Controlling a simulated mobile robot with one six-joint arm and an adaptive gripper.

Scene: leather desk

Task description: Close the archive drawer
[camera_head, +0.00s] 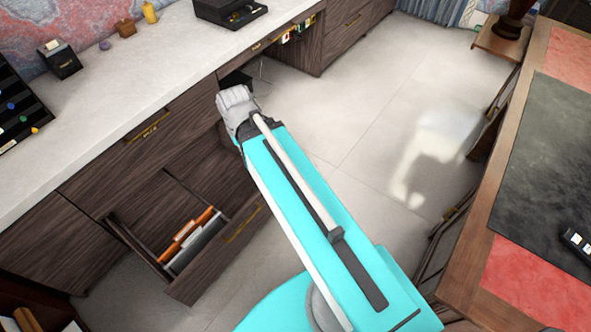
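The archive drawer (218,258) stands pulled out of the dark wood cabinet at the lower left. Its front has a brass handle (243,225), and orange and white folders (190,240) stand inside it. My teal arm reaches up the middle of the view, to the right of the drawer, and ends in a grey joint near the counter edge. My gripper cannot be made out; it appears hidden beyond or below that joint. I see no contact between my arm and the drawer.
Another drawer with a brass handle (150,129) sits flush above the open one. The pale counter (130,88) runs along the left. A wooden desk (510,150) stands at the right. The pale floor (350,110) between them is largely clear.

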